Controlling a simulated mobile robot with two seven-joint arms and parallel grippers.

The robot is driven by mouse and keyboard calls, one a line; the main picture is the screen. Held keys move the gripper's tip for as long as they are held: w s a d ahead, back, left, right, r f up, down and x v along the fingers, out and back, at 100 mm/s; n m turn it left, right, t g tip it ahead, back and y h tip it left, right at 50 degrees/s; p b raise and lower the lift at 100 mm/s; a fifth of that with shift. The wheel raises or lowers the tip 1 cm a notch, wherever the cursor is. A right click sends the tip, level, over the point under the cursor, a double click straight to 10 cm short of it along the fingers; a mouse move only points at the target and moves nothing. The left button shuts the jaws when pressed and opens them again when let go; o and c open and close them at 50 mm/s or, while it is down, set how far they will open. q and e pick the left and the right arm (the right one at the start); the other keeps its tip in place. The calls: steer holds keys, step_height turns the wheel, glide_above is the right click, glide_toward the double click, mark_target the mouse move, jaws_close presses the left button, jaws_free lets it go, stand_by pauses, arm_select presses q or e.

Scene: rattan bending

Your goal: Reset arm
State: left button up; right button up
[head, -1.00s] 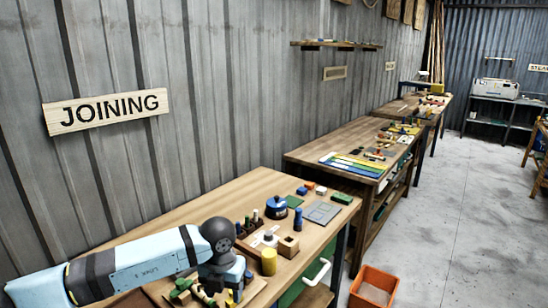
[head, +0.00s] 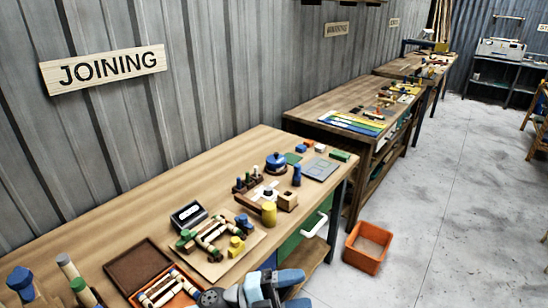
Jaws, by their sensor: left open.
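My left gripper (head: 262,288) shows low in the head view, at the bottom edge near the front of the joining bench (head: 100,235). It is open, and I see nothing held in it. Its lower part is cut off by the frame. My light blue and dark grey arm links show beside it. My right gripper is not in view.
The bench holds a wooden board with a jointed rattan frame (head: 208,238), a brown tray (head: 137,264), an orange tray with sticks (head: 165,290), a yellow cylinder (head: 269,212) and a blue round pot (head: 276,162). An orange bin (head: 368,247) stands on the clear floor (head: 440,220).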

arm_select(q)
steer(key=a+f+n+t+y, duration=0.45)
steer(key=a+n+t, duration=0.2)
steer(key=n, duration=0.25)
steer(key=a+f+n+t+y, duration=0.4)
steer(key=a+n+t+y, duration=0.15)
steer(key=n+t, duration=0.35)
steer(key=s+a+f+n+g+y, duration=0.6)
steer(key=s+a+f+n, duration=0.3)
steer(key=s+a+f, duration=0.3)
step_height(320, 180, down, 3)
steer(key=shift+s+y+p, duration=0.4)
steer(key=shift+s+y, duration=0.15)
steer(key=shift+y, duration=0.15)
steer(key=shift+s, duration=0.1)
